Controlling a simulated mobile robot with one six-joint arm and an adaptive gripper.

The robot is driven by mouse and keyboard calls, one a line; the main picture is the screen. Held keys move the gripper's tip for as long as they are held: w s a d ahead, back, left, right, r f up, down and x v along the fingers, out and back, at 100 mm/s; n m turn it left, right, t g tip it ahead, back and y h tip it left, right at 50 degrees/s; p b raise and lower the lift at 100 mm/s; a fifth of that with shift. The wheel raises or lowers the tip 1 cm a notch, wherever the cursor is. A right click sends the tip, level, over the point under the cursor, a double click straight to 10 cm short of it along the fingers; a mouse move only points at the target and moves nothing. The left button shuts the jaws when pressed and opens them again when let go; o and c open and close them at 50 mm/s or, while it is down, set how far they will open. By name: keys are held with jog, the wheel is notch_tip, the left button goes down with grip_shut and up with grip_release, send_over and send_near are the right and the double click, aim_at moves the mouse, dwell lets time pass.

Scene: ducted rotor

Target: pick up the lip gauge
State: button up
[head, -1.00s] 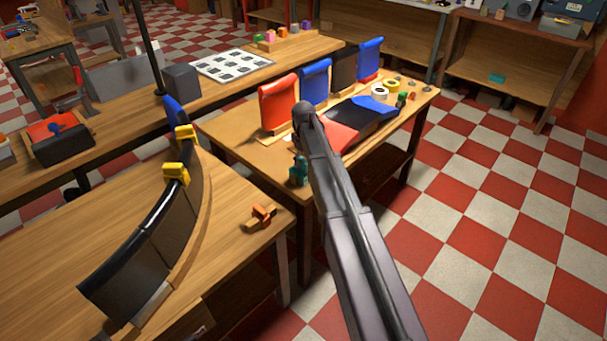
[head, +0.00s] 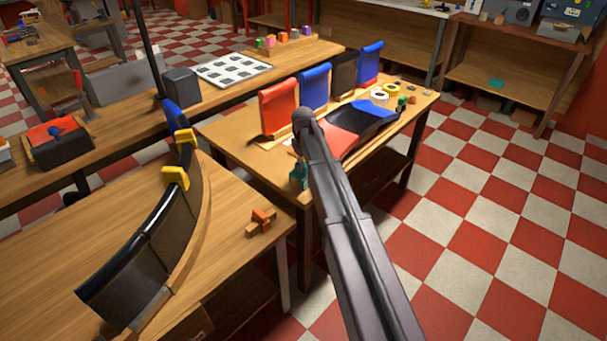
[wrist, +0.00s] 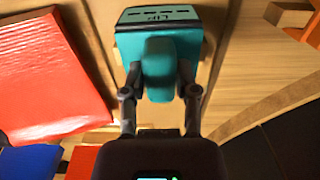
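The lip gauge is a teal block with a narrower raised handle, seen in the wrist view (wrist: 158,72). In the head view the lip gauge (head: 299,176) is a small teal shape at the near corner of the middle table, partly hidden by my arm. Any gap under it is hidden.
A red panel (wrist: 45,80) lies beside the gauge at left in the wrist view. Upright red (head: 278,108) and blue (head: 314,86) panels stand on the middle table. A curved dark wall (head: 150,245) with yellow clamps and an orange-and-wood piece (head: 261,221) are on the near table.

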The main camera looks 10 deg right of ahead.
grip_shut()
jog(key=shift+r, duration=0.1)
notch_tip(320, 180, up, 10)
jog(key=p, duration=1)
dwell(0.7)
jog(key=shift+r+p, duration=2.4)
jog(key=shift+p, duration=0.1)
notch_tip(320, 180, up, 10)
jog(key=p, duration=1)
jog(key=shift+s+f, duration=0.15)
